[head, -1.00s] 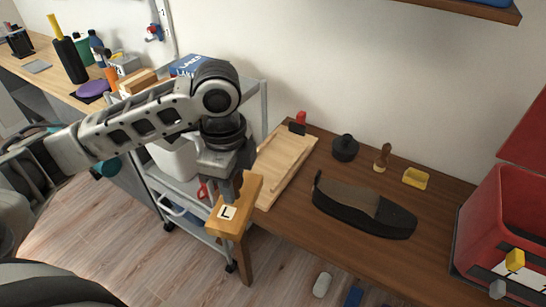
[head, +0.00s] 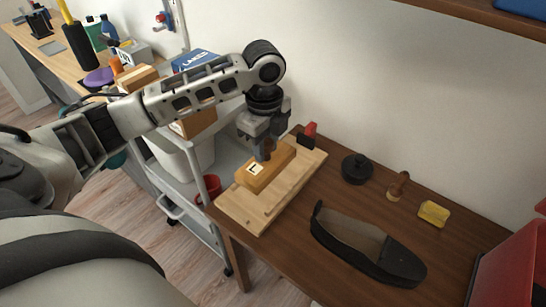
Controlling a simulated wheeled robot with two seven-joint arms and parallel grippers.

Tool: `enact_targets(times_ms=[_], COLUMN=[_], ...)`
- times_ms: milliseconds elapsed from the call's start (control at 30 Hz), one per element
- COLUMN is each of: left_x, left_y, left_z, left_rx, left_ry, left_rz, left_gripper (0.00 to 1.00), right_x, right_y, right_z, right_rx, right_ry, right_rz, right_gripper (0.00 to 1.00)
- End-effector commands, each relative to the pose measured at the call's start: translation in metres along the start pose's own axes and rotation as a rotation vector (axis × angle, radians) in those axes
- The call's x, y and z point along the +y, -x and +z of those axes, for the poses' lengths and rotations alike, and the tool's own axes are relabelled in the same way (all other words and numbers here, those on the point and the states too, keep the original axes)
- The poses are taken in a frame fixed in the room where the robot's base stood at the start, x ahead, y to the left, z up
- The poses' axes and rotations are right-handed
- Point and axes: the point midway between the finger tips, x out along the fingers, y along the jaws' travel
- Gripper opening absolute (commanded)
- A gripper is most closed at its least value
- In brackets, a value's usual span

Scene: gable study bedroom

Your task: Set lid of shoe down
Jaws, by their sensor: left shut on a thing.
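My left gripper (head: 266,152) is shut on the lid, a tan wooden block (head: 262,175) with a white label marked L. The lid is over the light wooden board (head: 288,192) on the brown desk. I cannot tell whether its underside touches the board. The gripper holds it from above, and its fingers hide part of its top. The black shoe-shaped body (head: 368,246), with a brown-grey inside, lies on the desk to the right of the board, apart from the lid. My right gripper is not in view.
A red-and-black item (head: 308,136) stands at the board's far end. A black round pot (head: 356,168), a wooden-handled brush (head: 398,187) and a yellow block (head: 433,213) stand along the wall. A red bin (head: 510,270) is at right. A grey cart (head: 190,207) adjoins the desk's left.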

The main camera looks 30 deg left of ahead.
Motion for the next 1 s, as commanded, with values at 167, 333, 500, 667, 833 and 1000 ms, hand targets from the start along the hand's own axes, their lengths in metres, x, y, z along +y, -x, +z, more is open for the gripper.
enact_targets(times_ms=[167,333,500,667,833,1000], left_x=[-0.028,-0.042,-0.048,-0.048,-0.049,-0.048], left_y=[-0.035,-0.052,-0.06,-0.084,-0.091,-0.092], left_z=[0.011,0.018,0.02,0.021,0.021,0.021], left_rx=[0.002,0.0,0.0,-0.001,-0.001,-0.001], left_ry=[0.002,0.001,0.0,0.0,-0.001,0.0], left_rz=[0.002,-0.001,0.0,0.001,-0.003,-0.002], left_gripper=[0.1,0.1,0.1,0.1,0.1,0.1], right_x=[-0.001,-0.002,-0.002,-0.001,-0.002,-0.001], right_y=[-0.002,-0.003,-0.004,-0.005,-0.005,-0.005], right_z=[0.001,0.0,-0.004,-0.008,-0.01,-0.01], right_rx=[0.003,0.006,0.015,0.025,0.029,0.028], right_ry=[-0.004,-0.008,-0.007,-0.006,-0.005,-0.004], right_rz=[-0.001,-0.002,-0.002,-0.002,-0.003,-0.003], right_gripper=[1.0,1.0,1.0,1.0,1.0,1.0])
